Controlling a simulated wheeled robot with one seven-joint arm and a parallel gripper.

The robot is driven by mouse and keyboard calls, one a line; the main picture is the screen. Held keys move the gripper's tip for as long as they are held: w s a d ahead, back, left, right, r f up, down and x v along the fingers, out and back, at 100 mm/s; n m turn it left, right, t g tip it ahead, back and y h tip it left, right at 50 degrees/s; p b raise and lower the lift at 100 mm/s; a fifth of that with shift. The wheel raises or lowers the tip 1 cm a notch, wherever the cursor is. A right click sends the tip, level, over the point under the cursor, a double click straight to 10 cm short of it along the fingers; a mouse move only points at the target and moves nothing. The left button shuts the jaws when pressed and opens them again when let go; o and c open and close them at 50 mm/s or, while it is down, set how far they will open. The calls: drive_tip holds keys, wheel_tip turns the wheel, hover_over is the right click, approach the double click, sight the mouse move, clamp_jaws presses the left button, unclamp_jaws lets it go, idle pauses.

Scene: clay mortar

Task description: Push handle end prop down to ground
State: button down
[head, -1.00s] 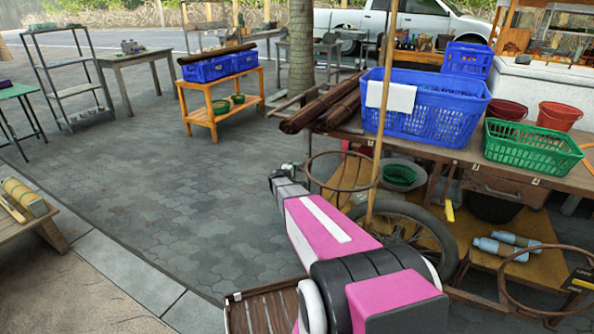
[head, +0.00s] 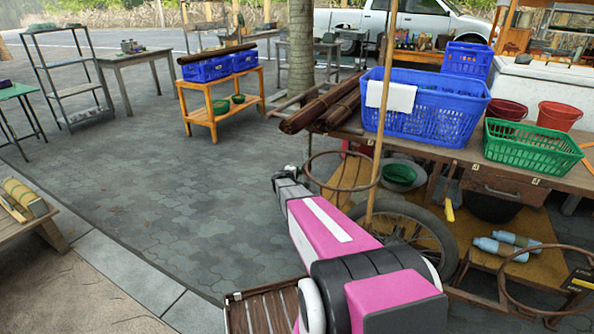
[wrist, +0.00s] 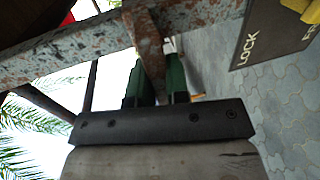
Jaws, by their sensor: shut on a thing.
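In the wrist view a rusty, narrow metal prop (wrist: 148,45) hangs from a worn, rust-speckled grey beam (wrist: 75,48). The green fingers of my gripper (wrist: 155,82) lie on either side of the prop's lower part, shut on it. The prop's far end is hidden between the fingers. In the head view my gripper (head: 287,177) is mostly hidden behind my pink arm, beside the cart's large spoked wheel (head: 405,240). The prop cannot be made out there.
A dark plate marked LOCK (wrist: 262,35) is at the wrist view's upper right. The loaded cart table (head: 460,155) stands right of my arm, with a metal hoop (head: 318,183) close to the gripper. Open grey paving (head: 160,190) lies to the left.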

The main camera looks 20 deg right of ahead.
wheel_tip(320, 180, down, 5)
drive_tip(key=shift+r, duration=0.2)
drive_tip(key=c, duration=1.1)
unclamp_jaws()
drive_tip(key=v, duration=1.1)
